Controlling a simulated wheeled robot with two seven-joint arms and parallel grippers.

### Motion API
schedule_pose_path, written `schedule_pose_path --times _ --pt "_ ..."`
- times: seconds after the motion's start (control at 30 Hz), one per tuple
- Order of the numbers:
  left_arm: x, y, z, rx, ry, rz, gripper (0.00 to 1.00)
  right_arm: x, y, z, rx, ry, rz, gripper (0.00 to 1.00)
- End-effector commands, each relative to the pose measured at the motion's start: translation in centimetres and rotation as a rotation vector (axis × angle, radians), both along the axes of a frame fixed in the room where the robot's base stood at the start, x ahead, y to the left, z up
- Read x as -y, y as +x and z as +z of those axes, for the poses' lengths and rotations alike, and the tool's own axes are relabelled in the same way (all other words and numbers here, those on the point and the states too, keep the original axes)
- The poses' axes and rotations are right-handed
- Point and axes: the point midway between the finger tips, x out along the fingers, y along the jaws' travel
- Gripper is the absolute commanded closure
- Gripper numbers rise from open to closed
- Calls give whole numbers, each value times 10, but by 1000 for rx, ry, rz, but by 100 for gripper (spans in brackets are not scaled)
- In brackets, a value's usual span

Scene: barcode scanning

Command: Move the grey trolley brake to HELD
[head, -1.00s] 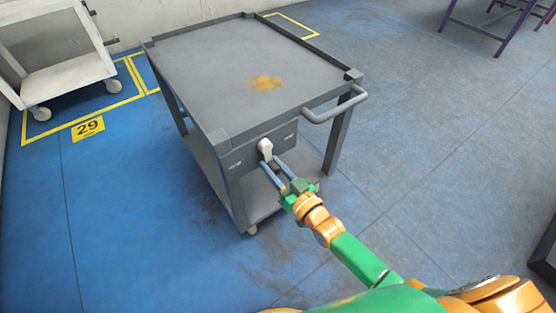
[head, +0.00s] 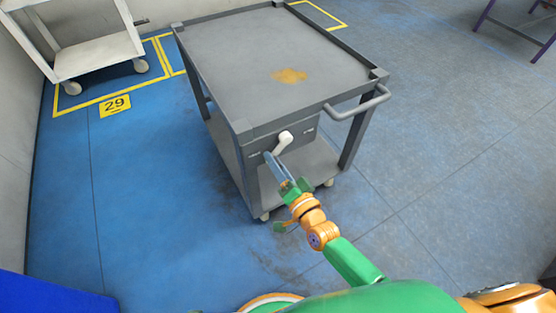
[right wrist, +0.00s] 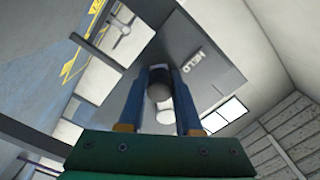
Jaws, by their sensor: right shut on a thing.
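The grey trolley (head: 265,50) stands in the middle of the head view, with a dark grey brake panel on its near end. The white brake lever (head: 285,140) sits on that panel, slanting from upper right to lower left. My right gripper (head: 271,158) is shut on the lever's lower left end. In the right wrist view the lever's rounded knob (right wrist: 159,88) is between the two blue fingers. The word HELD (right wrist: 195,68) is on the panel to the right of the knob there; another label is partly cut off at the top. My left gripper is not in view.
A grey push handle (head: 358,105) sticks out from the trolley's near right corner. A white trolley (head: 95,55) stands by the wall at back left, near a yellow floor sign 29 (head: 115,105). A blue object (head: 50,295) is at lower left.

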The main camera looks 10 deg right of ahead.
Motion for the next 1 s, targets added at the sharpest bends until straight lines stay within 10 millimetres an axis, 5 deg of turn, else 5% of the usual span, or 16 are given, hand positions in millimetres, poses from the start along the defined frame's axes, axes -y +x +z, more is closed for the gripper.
schedule_pose_path --times 0.7,0.73,0.8,1.0 --pt "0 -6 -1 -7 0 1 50 -7 -4 -3 -43 68 9 100" --pt "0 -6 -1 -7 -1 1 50 -7 -4 -3 -42 67 9 63" --pt "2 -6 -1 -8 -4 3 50 -6 -4 -3 -40 66 8 44" --pt "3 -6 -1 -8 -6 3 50 -5 -3 -1 -35 65 5 38"
